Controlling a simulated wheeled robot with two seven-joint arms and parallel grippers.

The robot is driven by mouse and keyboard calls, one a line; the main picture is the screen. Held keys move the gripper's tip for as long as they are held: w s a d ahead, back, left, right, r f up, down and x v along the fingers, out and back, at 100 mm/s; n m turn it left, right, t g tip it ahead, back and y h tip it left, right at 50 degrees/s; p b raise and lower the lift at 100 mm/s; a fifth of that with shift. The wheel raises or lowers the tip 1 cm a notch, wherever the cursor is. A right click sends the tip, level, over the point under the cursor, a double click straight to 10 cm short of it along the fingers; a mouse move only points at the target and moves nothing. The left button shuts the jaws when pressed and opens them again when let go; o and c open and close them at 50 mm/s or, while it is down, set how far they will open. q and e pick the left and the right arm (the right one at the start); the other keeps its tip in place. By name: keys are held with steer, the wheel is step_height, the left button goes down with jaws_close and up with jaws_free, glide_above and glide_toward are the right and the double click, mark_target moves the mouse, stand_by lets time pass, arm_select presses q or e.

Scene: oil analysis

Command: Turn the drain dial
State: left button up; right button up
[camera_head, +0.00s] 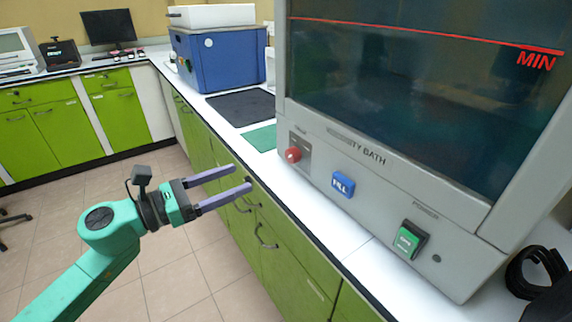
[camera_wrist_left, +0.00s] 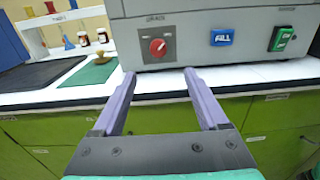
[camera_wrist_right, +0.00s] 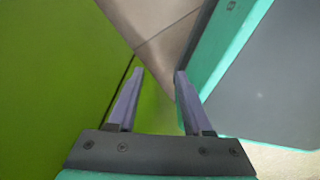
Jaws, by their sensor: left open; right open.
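The drain dial (camera_head: 293,155) is a red knob at the left end of the front panel of the grey viscosity bath (camera_head: 400,190). In the left wrist view the red dial (camera_wrist_left: 158,47) sits on a dark plate, ahead of and between the fingers. My left gripper (camera_head: 246,187) is open and empty, left of and lower than the dial in the head view, apart from it. Its purple fingers also show in the left wrist view (camera_wrist_left: 160,85). My right gripper (camera_wrist_right: 158,75) is open and empty, seen only in its wrist view, near a green surface.
A blue FILL button (camera_head: 343,184) and a green power switch (camera_head: 410,239) are on the same panel. A green mat (camera_head: 262,138) and dark mat (camera_head: 240,107) lie left of the bath. The white counter edge runs below the panel.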

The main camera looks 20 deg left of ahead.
arm_select(q)
glide_toward(289, 158)
steer(key=x, duration=0.4)
steer(key=p+x, duration=0.3)
steer(key=x, duration=0.1)
steer(key=shift+w+r, duration=0.2)
steer(key=shift+w, duration=0.05)
steer(key=shift+w+d+f, duration=0.15)
steer(key=shift+w+d, duration=0.15)
steer(key=shift+d, duration=0.05)
jaws_close()
